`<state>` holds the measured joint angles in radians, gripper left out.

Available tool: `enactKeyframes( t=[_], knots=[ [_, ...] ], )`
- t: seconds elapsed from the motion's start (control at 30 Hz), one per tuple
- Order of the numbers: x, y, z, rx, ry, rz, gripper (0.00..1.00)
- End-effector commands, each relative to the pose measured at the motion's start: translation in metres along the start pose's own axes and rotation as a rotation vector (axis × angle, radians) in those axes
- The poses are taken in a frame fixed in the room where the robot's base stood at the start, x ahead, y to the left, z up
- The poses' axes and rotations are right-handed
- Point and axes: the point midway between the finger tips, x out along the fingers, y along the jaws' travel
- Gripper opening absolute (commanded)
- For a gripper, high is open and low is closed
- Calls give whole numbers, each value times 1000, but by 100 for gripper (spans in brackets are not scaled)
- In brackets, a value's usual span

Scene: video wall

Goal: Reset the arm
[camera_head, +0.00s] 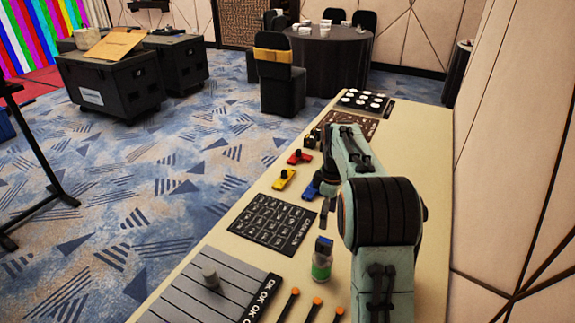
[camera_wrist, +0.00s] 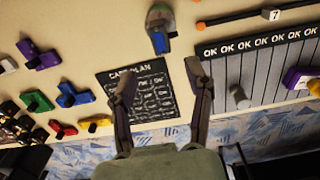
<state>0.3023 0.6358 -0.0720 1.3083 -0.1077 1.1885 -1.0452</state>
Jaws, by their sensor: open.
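My gripper (camera_wrist: 161,75) is open and empty in the wrist view, its two fingers spread over the dark mat headed "PLAN" (camera_wrist: 150,88). In the head view my arm reaches over the long cream table (camera_head: 420,130), and the gripper is mostly hidden behind an arm link. The dark mat (camera_head: 265,230) also shows there, left of my arm.
A grey striped "OK" board (camera_head: 190,308) bears a grey knob (camera_head: 210,277). Yellow (camera_head: 284,180), red (camera_head: 299,158) and blue (camera_head: 309,189) pieces lie beyond the mat. Orange-tipped sticks (camera_head: 317,303) lie near the front. A wall (camera_head: 520,180) borders the table's right side.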

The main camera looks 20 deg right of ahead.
Motion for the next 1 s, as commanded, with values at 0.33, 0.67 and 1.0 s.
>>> enactKeyframes(
  t=[0.33, 0.67, 1.0],
  knots=[
    [68, -1, 0, 0, -3, -7, 51],
    [96, 1, 0, 0, 2, 4, 51],
    [69, -11, 5, -1, -1, 0, 51]
  ],
)
